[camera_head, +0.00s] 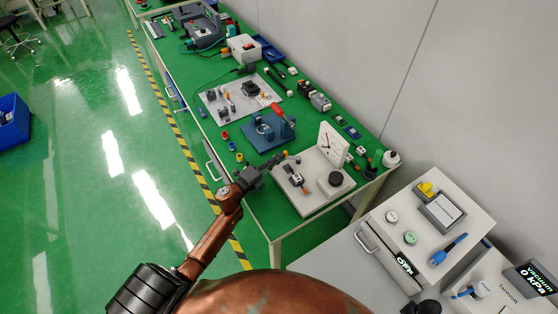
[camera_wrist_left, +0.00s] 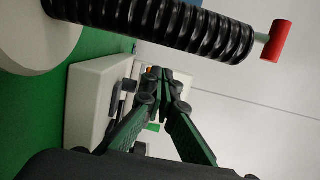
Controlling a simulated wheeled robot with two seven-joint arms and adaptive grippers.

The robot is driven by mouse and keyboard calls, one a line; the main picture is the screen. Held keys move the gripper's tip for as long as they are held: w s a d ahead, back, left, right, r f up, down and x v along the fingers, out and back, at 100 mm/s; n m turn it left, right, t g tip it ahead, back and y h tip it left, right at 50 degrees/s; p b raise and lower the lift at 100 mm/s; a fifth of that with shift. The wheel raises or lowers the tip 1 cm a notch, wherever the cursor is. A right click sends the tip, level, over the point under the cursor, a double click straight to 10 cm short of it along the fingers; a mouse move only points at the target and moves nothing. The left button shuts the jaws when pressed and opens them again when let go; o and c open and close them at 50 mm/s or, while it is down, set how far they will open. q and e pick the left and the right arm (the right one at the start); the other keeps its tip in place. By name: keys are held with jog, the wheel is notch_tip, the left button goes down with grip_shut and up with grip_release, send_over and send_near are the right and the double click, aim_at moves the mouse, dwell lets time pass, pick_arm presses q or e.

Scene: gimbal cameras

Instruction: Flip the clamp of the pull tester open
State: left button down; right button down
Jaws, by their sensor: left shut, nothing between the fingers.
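The pull tester (camera_head: 318,199) is a pale base plate at the near end of the green bench. It carries an upright white dial gauge (camera_head: 332,142), a black round knob (camera_head: 336,179) and a small dark and white clamp part (camera_head: 297,179) on its left side. My left gripper (camera_head: 282,157) is shut and empty at the tester's far left edge, beside the clamp part. In the left wrist view, its fingertips (camera_wrist_left: 164,74) meet in front of a pale block with dark parts. Whether they touch anything, and the clamp's exact position, cannot be told. My right gripper is not in view.
A blue fixture with a red handle (camera_head: 278,110) stands just beyond the tester. A grey board (camera_head: 240,96) with parts lies farther back. A white instrument cabinet (camera_head: 433,222) stands at right. In the wrist view, a black ribbed cylinder (camera_wrist_left: 160,25) with a red end crosses above the fingers.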

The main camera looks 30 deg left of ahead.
pick_arm(q)
jog(key=shift+w+a, duration=0.4)
jog(key=shift+w, duration=0.15)
jog(key=shift+s, duration=0.1)
jog(key=shift+s+a, duration=0.2)
jog(key=shift+s, duration=0.1)
jog(key=v, duration=1.2)
jog(key=shift+s+a+r, duration=0.1)
jog(key=shift+s+a, duration=0.05)
jog(key=shift+a, duration=0.35)
jog(key=shift+s+a, duration=0.15)
jog(key=shift+s, duration=0.15)
